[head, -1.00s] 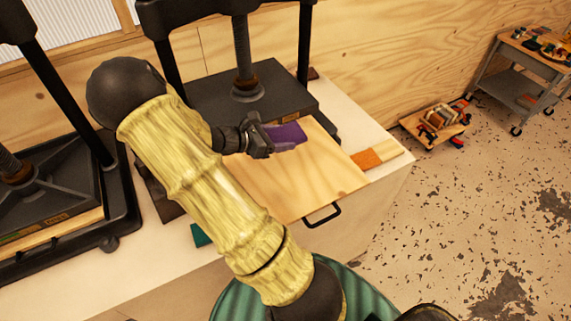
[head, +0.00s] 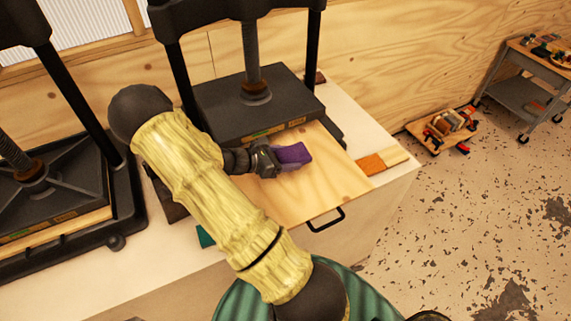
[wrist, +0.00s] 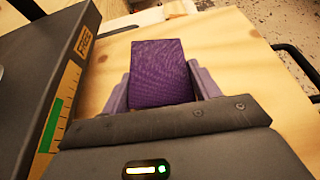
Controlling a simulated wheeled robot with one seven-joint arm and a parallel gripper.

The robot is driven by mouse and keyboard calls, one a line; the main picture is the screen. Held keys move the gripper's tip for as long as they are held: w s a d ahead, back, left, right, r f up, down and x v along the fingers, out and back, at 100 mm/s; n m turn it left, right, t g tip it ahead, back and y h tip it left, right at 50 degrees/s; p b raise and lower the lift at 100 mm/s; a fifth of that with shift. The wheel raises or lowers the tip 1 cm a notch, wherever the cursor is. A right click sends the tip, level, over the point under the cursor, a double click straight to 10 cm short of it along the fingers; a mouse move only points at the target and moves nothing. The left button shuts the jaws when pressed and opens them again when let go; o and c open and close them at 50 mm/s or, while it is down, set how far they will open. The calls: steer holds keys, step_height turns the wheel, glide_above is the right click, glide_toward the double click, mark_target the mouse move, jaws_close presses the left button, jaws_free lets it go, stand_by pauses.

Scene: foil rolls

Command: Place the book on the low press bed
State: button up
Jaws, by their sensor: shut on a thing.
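The purple book (head: 294,156) is held in my gripper (head: 268,160) over the pale wooden press bed (head: 325,190). The bed sticks out from under the dark platen of the middle press and has a black handle at its front edge. In the wrist view the book (wrist: 161,68) stands between the two purplish fingers of my gripper (wrist: 160,86), which are shut on its sides. The bare wooden bed (wrist: 222,50) lies beneath and around it. I cannot tell whether the book's underside touches the bed. The gripper hides the book's near end.
The dark platen (head: 250,104) stands just behind the book; in the wrist view its block (wrist: 62,60) with a "FREE" label and green gauge is close on the left. A second press (head: 55,190) stands at left. Orange and pale blocks (head: 372,164) lie right of the bed.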

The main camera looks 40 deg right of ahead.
step_height(320, 180, down, 3)
steer(key=shift+f+p, duration=0.1)
steer(key=shift+p, duration=0.2)
steer(key=shift+s+d, duration=0.1)
steer(key=shift+f, duration=0.15)
steer(key=shift+f, duration=0.1)
steer(key=o, duration=1.1)
